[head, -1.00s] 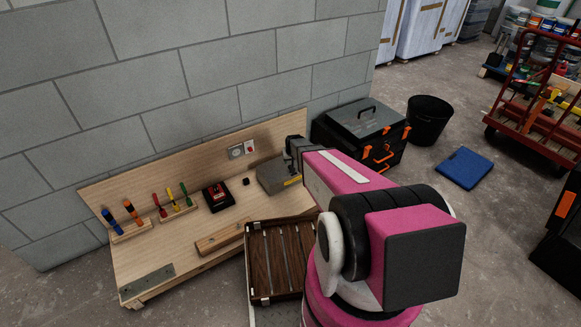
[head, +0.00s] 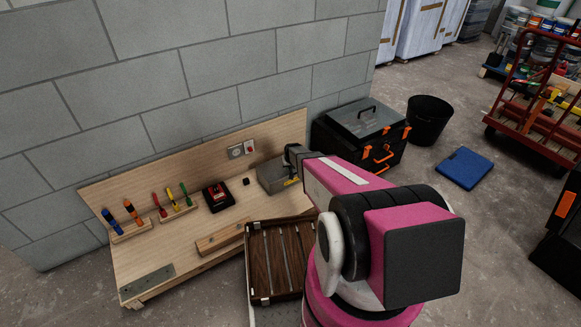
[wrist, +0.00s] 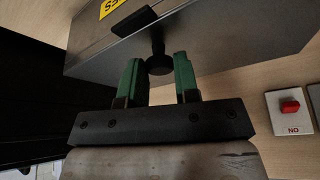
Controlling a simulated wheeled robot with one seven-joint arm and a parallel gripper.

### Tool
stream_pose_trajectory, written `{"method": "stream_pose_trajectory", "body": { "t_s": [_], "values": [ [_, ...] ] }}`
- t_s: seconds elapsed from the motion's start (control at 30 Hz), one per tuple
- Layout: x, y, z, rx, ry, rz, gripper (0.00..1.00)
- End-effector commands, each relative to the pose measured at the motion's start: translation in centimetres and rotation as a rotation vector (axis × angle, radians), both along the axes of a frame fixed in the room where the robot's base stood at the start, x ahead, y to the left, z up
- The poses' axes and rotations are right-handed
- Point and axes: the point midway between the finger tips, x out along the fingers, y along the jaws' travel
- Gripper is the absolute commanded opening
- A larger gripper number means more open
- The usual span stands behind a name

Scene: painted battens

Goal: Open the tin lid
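The tin (head: 272,178) is a grey metal box at the right end of the wooden bench, against the backboard. Its lid looks closed. In the wrist view the tin (wrist: 225,45) fills the top, with a yellow label and a black knob (wrist: 158,64) standing out from it. My gripper (wrist: 158,72) has two green fingers, one on each side of the knob, with their tips about level with its end. They look open, with no clear grip on the knob. In the head view my gripper (head: 291,154) is over the tin, its fingers largely hidden.
A red switch (wrist: 290,107) sits on the backboard beside the tin. A black toolbox (head: 360,135) stands right of the bench. A slatted dark wooden tray (head: 280,255) is in front. Racked tools (head: 170,200) and a black-and-red device (head: 217,196) occupy the bench's left.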

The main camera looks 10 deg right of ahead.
Motion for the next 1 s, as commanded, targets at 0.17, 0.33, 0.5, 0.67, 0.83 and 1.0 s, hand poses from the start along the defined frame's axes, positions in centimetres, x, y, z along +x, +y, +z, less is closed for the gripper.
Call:
{"method": "stream_pose_trajectory", "body": {
  "t_s": [0.17, 0.33, 0.5, 0.67, 0.83, 1.0],
  "values": [
    [0.1, 0.0, 0.1, -0.002, 0.005, 0.000, 0.00],
    [0.3, 0.1, 0.7, -0.018, 0.043, 0.000, 0.00],
    [1.1, 0.5, 1.9, -0.055, 0.128, 0.001, 0.00],
    [2.3, 0.9, 3.5, -0.105, 0.249, 0.001, 0.00],
    [3.5, 1.4, 4.9, -0.158, 0.373, 0.001, 0.00],
    [4.6, 1.8, 6.0, -0.200, 0.474, 0.000, 0.00]
  ]
}}
